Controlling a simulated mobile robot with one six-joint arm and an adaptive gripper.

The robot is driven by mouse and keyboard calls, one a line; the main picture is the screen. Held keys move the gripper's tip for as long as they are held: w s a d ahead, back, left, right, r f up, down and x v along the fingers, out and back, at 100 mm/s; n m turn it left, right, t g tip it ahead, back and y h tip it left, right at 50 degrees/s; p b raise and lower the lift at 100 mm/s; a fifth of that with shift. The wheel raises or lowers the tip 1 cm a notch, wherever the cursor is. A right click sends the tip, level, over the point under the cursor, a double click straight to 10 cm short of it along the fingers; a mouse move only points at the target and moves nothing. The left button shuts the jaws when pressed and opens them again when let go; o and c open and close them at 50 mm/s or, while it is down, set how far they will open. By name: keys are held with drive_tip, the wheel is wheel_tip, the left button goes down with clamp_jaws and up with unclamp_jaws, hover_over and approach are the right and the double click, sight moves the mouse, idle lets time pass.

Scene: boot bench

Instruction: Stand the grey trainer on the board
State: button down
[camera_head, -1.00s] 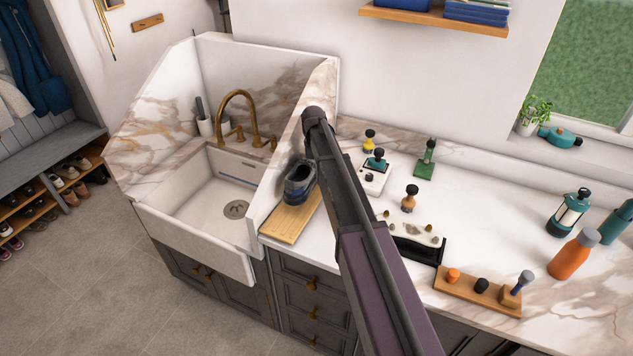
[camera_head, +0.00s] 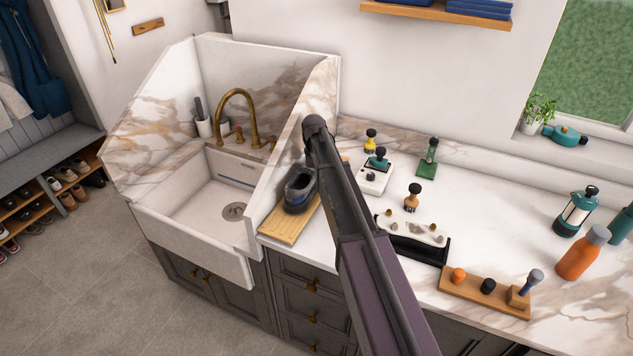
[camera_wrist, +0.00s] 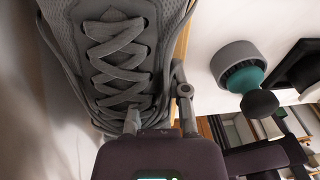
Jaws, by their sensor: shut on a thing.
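The grey trainer (camera_head: 300,190), with a dark opening and a blue mark on its side, is upright over the far part of the wooden board (camera_head: 283,228), beside the sink. I cannot tell for sure whether its sole touches the board. In the wrist view, the trainer's grey laces and upper (camera_wrist: 115,50) fill the left half. My gripper (camera_wrist: 158,118) is shut on the trainer, its fingers at the near end of the lacing. In the head view my arm hides the gripper.
The white sink's side wall (camera_head: 290,160) rises just left of the board. Right of my arm stand a white box with a teal-topped tool (camera_head: 377,165), a black tray (camera_head: 415,245) and a wooden rack (camera_head: 480,290). Bottles stand at far right.

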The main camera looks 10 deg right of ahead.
drive_tip(key=c, duration=0.6)
unclamp_jaws()
drive_tip(key=shift+r, duration=0.2)
drive_tip(key=r+p, duration=0.4)
drive_tip(key=w+r+p, duration=0.1)
drive_tip(key=r+p, duration=0.2)
drive_tip(key=p, duration=0.1)
drive_tip(key=r+p, duration=0.4)
drive_tip(key=shift+w+a+r, duration=0.1)
drive_tip(key=shift+w+r, duration=0.15)
drive_tip(key=shift+r, duration=0.05)
drive_tip(key=shift+s, duration=0.1)
idle(0.5)
